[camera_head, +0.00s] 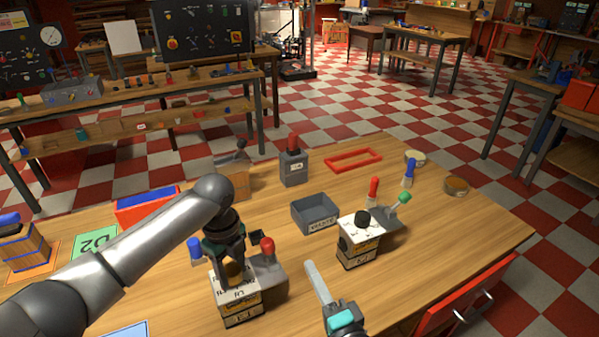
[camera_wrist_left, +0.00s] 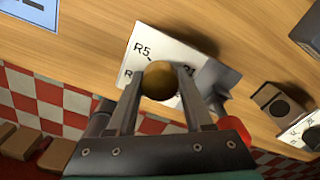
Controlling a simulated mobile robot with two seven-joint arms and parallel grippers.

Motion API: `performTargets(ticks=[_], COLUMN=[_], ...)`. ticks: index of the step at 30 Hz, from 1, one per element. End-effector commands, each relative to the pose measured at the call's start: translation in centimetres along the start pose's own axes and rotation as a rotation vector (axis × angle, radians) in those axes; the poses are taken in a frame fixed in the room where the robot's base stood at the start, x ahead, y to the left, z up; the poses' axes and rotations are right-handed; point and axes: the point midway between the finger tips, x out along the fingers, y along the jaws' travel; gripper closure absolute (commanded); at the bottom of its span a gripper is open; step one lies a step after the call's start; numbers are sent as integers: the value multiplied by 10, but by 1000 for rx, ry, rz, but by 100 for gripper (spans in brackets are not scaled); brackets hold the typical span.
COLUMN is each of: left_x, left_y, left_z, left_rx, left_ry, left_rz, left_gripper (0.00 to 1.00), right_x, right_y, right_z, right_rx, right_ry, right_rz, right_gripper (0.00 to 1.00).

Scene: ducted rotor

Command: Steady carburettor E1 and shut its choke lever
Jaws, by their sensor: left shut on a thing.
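A carburettor (camera_head: 238,304) with a white, lettered top stands at the front middle of the table. The wrist view shows its top (camera_wrist_left: 150,42) marked R5. My left gripper (camera_head: 234,268) is above it, its fingers shut around a round brass knob (camera_wrist_left: 159,80). A red-tipped lever (camera_head: 267,246) stands on its right side and a blue-tipped one (camera_head: 195,249) at its left. A second carburettor (camera_head: 358,245) stands to the right, with red, green and blue tips near it. I cannot read surely which is E1.
A grey tray (camera_head: 315,213) lies behind, between the carburettors. A red-topped grey block (camera_head: 293,165), a red frame (camera_head: 353,160) and two round dishes stand farther back. A green D2 mat (camera_head: 95,241) and a red bin (camera_head: 147,207) are at left. The table's right side is mostly clear.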

Motion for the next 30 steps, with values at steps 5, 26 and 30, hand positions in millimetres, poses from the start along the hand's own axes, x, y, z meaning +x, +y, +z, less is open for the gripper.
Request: performTargets(ticks=[5,26,30], left_x=[-1,-19,-48], left_y=[0,-1,-1], left_z=[0,1,1], left_rx=[0,1,1], left_ry=[-1,-2,-4], left_rz=[-2,-4,-6], left_gripper=[43,14,14], right_x=[0,0,0], right_y=[0,0,0], right_z=[0,0,0], right_rx=[0,0,0], right_ry=[0,0,0], right_rz=[0,0,0], right_gripper=[100,100,100])
